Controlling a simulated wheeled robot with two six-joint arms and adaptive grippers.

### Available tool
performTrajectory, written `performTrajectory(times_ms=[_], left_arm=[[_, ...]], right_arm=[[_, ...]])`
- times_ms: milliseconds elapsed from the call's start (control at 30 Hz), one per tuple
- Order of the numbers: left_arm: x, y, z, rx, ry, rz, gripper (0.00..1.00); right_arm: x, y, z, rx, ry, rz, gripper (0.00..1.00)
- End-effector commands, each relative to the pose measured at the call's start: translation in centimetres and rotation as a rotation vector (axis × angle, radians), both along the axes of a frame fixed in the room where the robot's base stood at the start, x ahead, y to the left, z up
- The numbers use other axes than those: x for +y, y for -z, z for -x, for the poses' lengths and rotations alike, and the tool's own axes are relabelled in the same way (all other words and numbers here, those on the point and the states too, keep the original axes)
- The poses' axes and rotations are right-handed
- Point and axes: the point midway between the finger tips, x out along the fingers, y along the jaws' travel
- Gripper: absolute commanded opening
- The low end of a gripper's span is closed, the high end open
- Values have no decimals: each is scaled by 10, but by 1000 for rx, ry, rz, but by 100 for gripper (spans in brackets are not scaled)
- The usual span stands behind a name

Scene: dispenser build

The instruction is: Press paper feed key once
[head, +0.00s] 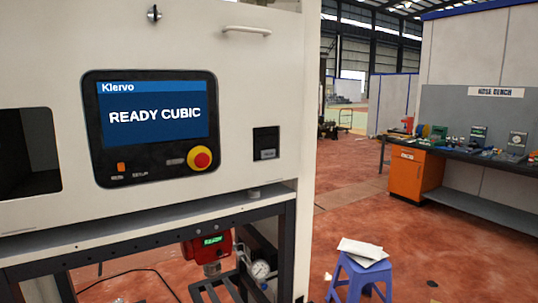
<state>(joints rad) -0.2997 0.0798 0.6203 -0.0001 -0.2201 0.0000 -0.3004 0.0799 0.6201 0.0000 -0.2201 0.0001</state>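A white machine cabinet (250,80) fills the left side of the head view. Its black control panel (150,172) has a lit blue screen (155,113) reading "Klervo" and "READY CUBIC". Below the screen are a small orange key (121,167), other small controls with tiny labels and a red knob on a yellow ring (200,158). Right of the panel is a small black recessed unit (266,138) with a grey piece (268,154) at its bottom. Its lettering is too small to read, so I cannot tell which control is the paper feed key. Neither gripper is in view.
A dark opening (28,150) is at the left of the cabinet. A ledge (150,225) and dark frame sit below, with a red device (205,245) and a gauge (260,270). A blue stool (360,275) holds papers. Open red floor lies right, before a workbench (440,150).

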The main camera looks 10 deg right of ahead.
Motion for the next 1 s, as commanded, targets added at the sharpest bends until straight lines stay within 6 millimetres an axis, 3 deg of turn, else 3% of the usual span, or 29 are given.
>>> performTrajectory(times_ms=[33, 300, 1000], left_arm=[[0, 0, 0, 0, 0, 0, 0], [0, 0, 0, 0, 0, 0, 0], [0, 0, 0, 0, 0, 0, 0]], right_arm=[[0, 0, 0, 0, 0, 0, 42], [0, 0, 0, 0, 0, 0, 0], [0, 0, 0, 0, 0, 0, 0]])
